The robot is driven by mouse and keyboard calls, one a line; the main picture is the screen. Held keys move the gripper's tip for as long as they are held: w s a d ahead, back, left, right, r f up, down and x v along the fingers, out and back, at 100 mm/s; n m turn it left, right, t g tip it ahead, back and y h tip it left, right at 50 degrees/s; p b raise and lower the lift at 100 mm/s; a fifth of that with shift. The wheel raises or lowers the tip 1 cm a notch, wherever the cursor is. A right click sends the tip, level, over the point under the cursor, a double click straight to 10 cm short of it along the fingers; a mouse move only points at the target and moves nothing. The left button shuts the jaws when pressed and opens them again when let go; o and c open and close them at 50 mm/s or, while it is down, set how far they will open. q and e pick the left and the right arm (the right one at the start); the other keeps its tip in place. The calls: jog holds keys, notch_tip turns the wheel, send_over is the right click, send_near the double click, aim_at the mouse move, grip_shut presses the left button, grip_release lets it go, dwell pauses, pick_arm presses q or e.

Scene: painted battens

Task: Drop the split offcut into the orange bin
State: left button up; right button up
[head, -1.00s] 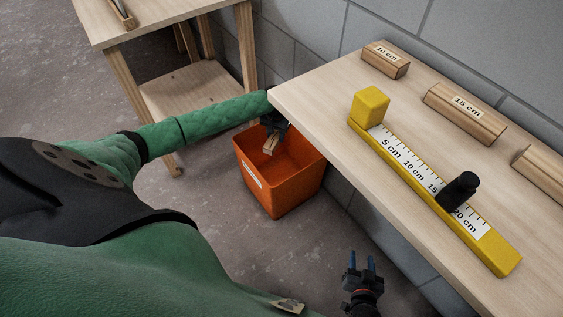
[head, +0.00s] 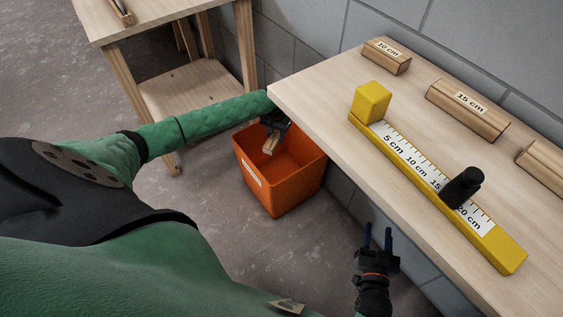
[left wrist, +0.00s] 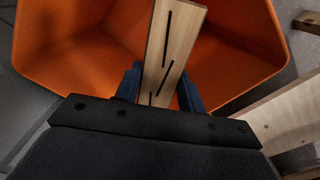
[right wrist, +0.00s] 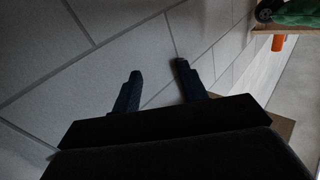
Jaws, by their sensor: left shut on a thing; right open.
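The split offcut (left wrist: 172,48) is a pale wood piece with dark cracks along its face. My left gripper (left wrist: 160,88) is shut on it, one blue finger on each side. In the head view the offcut (head: 270,145) sticks out from my left gripper (head: 273,130) over the opening of the orange bin (head: 272,198). The bin stands on the floor beside the workbench and also fills much of the left wrist view (left wrist: 75,50). My right gripper (head: 377,240) is open and empty, low in front of the bench; its spread fingers also show in the right wrist view (right wrist: 158,85).
The workbench (head: 320,88) holds a yellow measuring jig (head: 480,240) with a black knob (head: 461,187), and labelled wood blocks, 10 cm (head: 385,56) and 15 cm (head: 467,108). A wooden side table (head: 165,20) with a lower shelf stands behind the bin. A grey block wall runs behind the bench.

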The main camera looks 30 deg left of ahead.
pick_arm(q)
jog(key=shift+f+b, duration=0.6)
jog(key=shift+b, duration=0.05)
pick_arm(e)
notch_tip(320, 180, up, 16)
jog(key=t+y, duration=0.1)
jog(key=t, duration=0.5)
jog(key=shift+d+r, duration=0.15)
jog(key=shift+d, duration=0.3)
pick_arm(q)
jog(key=o, duration=1.1)
jog(key=shift+r, duration=0.25)
notch_tip(320, 180, up, 7)
jog(key=shift+r+p, duration=0.1)
jog(key=shift+p, duration=0.6)
pick_arm(e)
notch_tip(320, 180, down, 16)
jog(key=g, duration=0.5)
jog(key=shift+a+g+h, duration=0.4)
jog(key=shift+a, duration=0.05)
